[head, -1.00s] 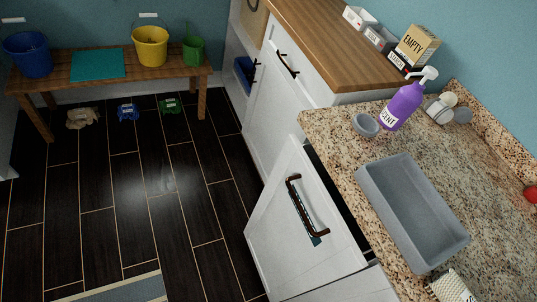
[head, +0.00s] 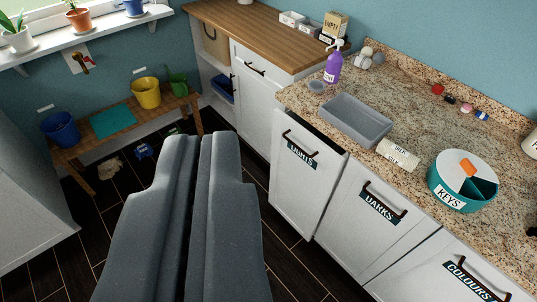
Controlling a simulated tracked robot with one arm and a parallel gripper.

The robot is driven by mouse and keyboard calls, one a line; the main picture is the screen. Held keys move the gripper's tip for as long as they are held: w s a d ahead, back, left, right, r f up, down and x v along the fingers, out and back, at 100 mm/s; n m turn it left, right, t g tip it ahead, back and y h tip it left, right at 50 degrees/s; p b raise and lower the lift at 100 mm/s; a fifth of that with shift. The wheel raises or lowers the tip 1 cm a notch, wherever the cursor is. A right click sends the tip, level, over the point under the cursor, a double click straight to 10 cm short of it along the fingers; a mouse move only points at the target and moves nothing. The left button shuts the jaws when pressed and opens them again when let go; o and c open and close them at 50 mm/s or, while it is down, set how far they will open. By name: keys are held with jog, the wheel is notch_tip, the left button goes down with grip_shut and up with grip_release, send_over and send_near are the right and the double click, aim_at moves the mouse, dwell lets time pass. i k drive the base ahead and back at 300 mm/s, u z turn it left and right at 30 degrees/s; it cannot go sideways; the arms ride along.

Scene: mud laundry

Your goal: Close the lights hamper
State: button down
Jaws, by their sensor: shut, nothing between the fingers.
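The lights hamper (head: 304,190) is a white tilt-out front with a dark handle and a "LIGHTS" label (head: 301,156), set under the granite counter (head: 408,115). Its top edge stands out from the cabinet, with a dark gap behind it, so it is partly open. My gripper (head: 206,140) is in the lower middle of the head view, left of the hamper front and apart from it in the picture. Its two grey fingers are together and hold nothing.
The darks (head: 362,205) and colours (head: 445,268) fronts lie to the right. A grey tray (head: 356,121), purple bottle (head: 333,66) and keys tin (head: 462,185) stand on the counter. A bench (head: 125,130) with buckets stands at the back left. Dark floor is clear beside the hamper.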

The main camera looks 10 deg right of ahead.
aim_at(305, 172)
jog(key=k, duration=1.1)
jog(key=z, duration=0.55)
jog(key=i, duration=1.85)
jog(key=u, duration=0.65)
jog(key=i, duration=0.35)
jog(key=u, duration=0.35)
